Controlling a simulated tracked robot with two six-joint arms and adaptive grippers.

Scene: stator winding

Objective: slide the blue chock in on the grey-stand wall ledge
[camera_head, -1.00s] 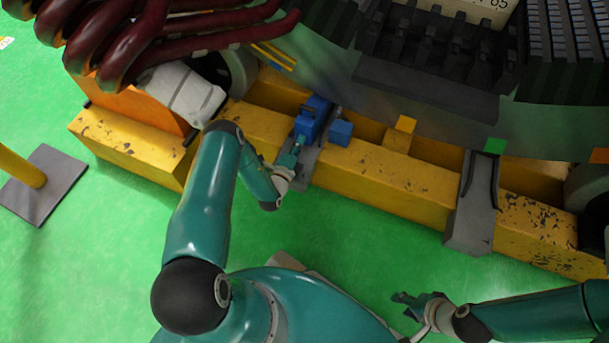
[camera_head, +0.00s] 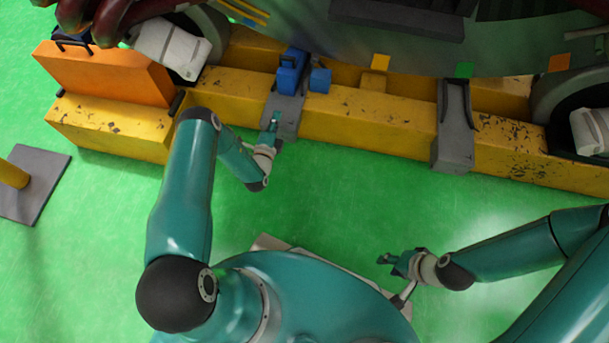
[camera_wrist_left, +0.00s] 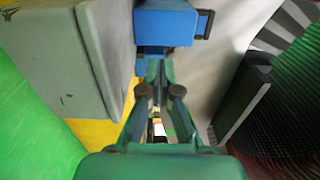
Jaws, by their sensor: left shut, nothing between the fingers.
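A blue chock (camera_head: 289,76) sits on a grey stand (camera_head: 284,115) that crosses the yellow beam; I cannot tell how far in it sits against the wall ledge. My left gripper (camera_head: 276,117) is at the stand's near end, a little short of the chock. In the left wrist view its fingers (camera_wrist_left: 156,72) are shut and empty, pointing at a blue block (camera_wrist_left: 165,26) with a dark handle at its right; whether they touch it is unclear. My right gripper (camera_head: 385,259) hangs over the green floor, away from the stand; its fingers are too small to judge.
A smaller blue block (camera_head: 320,80) stands just right of the chock. A second grey stand (camera_head: 453,150) crosses the yellow beam (camera_head: 385,120) further right. The large curved machine overhangs the beam. An orange box (camera_head: 105,75) is at the left.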

